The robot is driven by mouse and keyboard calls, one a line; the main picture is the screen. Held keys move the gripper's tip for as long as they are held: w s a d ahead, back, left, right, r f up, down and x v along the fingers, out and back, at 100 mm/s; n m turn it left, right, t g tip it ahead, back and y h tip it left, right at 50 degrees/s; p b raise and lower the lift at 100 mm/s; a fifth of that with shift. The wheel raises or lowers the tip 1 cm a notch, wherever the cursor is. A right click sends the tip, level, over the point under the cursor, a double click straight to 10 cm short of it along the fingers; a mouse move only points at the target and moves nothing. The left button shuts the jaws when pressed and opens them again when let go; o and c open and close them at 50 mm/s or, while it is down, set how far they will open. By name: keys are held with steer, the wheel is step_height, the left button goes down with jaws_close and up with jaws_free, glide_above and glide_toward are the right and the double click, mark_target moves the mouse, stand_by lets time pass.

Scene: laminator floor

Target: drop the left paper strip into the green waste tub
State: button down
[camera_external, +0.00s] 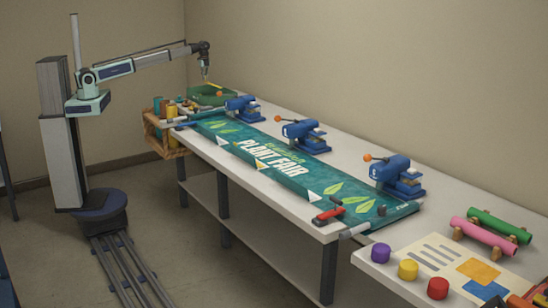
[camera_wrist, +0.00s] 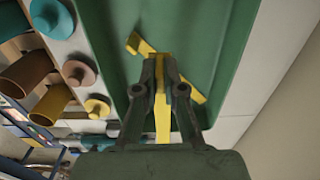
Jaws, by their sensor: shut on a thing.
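The green waste tub (camera_external: 203,100) stands at the far left end of the bench. My gripper (camera_external: 206,79) is above it, pointing down, shut on a thin yellow paper strip (camera_external: 214,84). In the wrist view the tub (camera_wrist: 220,45) fills the area beyond my gripper (camera_wrist: 160,62). Yellow paper shows between the fingers (camera_wrist: 162,122). More yellow shows to the upper left of the fingertips (camera_wrist: 137,44) and to their right (camera_wrist: 197,94). I cannot tell whether all of this is one strip. The fingers hide the middle.
A green plant fair banner (camera_external: 275,160) covers the middle. The wall stands behind the tub.

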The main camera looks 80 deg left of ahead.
steer(key=shift+f+b, duration=1.15)
steer(key=shift+f, duration=1.25)
steer(key=c, duration=1.2)
jaws_free()
steer(key=shift+r, duration=0.15)
step_height(320, 180, up, 12)
steer(key=shift+f, duration=0.1)
